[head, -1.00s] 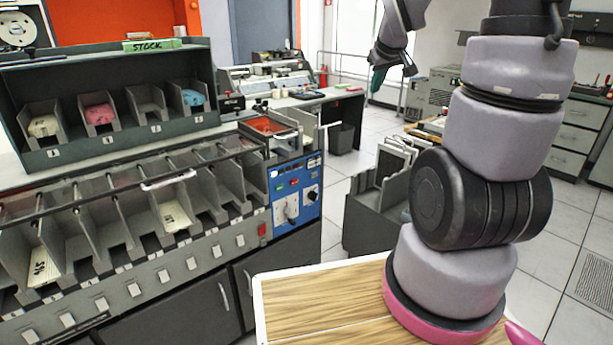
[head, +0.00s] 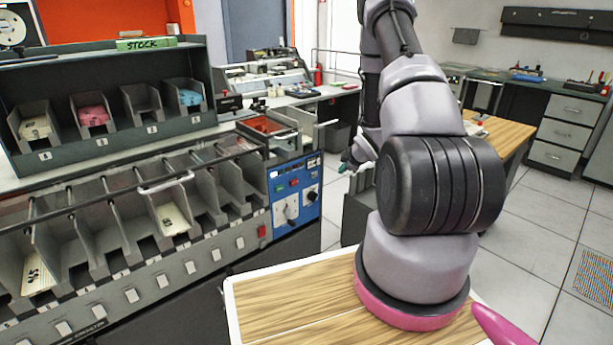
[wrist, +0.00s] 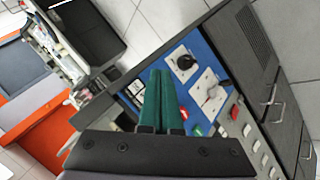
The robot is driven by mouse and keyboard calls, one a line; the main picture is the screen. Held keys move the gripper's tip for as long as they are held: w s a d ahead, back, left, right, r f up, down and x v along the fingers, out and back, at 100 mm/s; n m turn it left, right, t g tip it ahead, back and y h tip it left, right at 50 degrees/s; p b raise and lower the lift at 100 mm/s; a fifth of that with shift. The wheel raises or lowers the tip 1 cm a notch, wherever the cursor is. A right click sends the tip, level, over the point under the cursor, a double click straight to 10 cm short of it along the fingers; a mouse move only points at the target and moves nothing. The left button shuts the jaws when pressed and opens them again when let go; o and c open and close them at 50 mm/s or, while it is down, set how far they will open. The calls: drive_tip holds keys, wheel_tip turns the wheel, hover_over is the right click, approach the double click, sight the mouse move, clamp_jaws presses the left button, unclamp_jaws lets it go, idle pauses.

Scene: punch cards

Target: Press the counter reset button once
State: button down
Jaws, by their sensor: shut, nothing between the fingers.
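The blue control panel (head: 296,195) is at the right end of the sorter machine. It bears a small red button (head: 281,188), a green button (head: 294,183), a black knob (head: 311,195) and a pale lever (head: 291,208). I cannot tell which control is the counter reset button. My gripper (head: 344,167) shows to the right of the panel in the head view, apart from it. In the wrist view its teal fingers (wrist: 162,75) are shut together, empty, and point across the panel (wrist: 197,45), hiding part of it.
A larger red button (head: 262,232) sits on the grey strip left of the panel. Card pockets hold cards (head: 172,220), with a STOCK rack (head: 100,62) behind. A wooden top (head: 290,305) is under my arm. Tiled floor lies open at right.

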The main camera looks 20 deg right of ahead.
sight(314, 174)
wheel_tip(314, 174, down, 7)
drive_tip(key=a+n+y, duration=0.1)
drive_tip(key=a+n, duration=0.1)
drive_tip(key=shift+s+a+r, duration=0.15)
drive_tip(key=shift+s, duration=0.25)
drive_tip(key=w+a, duration=0.3)
drive_tip(key=w, duration=0.5)
drive_tip(key=shift+w+a, duration=0.1)
drive_tip(key=shift+w, duration=0.05)
idle(1.8)
drive_tip(key=shift+w+a, duration=0.15)
drive_tip(key=shift+w, duration=0.2)
drive_tip(key=shift+w+a, duration=0.15)
drive_tip(key=shift+w, duration=0.3)
idle(0.9)
drive_tip(key=shift+s+d+r, duration=0.1)
drive_tip(key=shift+s+d, duration=0.2)
drive_tip(key=shift+s, duration=0.5)
